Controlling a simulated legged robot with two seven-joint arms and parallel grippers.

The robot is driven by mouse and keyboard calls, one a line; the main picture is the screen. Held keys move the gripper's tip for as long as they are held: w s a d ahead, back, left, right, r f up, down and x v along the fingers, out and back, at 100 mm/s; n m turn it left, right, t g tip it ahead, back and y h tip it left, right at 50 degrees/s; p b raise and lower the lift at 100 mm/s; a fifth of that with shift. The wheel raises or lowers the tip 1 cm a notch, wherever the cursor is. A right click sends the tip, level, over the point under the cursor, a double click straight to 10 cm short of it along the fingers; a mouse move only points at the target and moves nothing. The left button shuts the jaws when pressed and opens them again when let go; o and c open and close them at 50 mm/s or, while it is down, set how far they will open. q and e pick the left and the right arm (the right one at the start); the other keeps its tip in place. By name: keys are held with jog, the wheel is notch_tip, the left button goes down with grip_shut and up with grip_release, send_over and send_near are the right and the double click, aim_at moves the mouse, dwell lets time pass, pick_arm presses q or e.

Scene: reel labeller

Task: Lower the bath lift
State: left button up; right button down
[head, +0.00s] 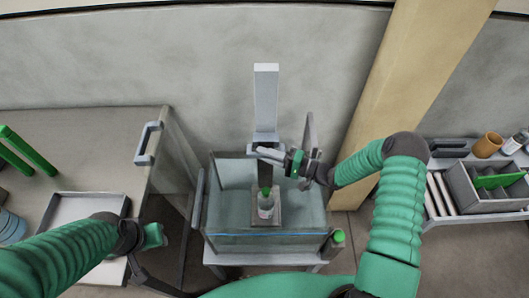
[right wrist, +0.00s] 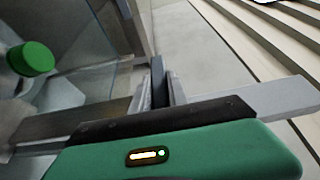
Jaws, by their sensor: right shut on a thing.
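The bath is a clear, open-topped tank (head: 222,222) on a low stand. The lift has a tall grey column (head: 266,95) behind the bath and a small platform (head: 288,218) over or inside it; the exact height is hard to tell. A clear bottle with a green cap (head: 265,205) stands upright on the platform; its cap also shows in the right wrist view (right wrist: 33,58). My right gripper (head: 275,156) is at the column's foot, shut on a dark bar of the lift (right wrist: 158,80). My left gripper (head: 150,238) is low at the left, apart from the bath; its fingers are unclear.
A bench with a pale tray (head: 85,208) and green posts (head: 28,150) stands at the left. A wooden post (head: 415,75) rises behind my right arm. A shelf at the right holds a grey bin (head: 460,190) and an orange cup (head: 488,145). A green-topped cylinder (head: 338,238) sits at the bath's right corner.

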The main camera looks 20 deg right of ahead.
jog(key=shift+d+f, duration=0.1)
jog(key=shift+f, duration=0.5)
jog(key=c, duration=1.5)
grip_release()
jog(key=shift+s, duration=0.1)
jog(key=shift+o, duration=1.1)
jog(key=shift+d+r, duration=0.1)
jog(key=shift+r, duration=0.05)
jog(key=shift+d, duration=0.15)
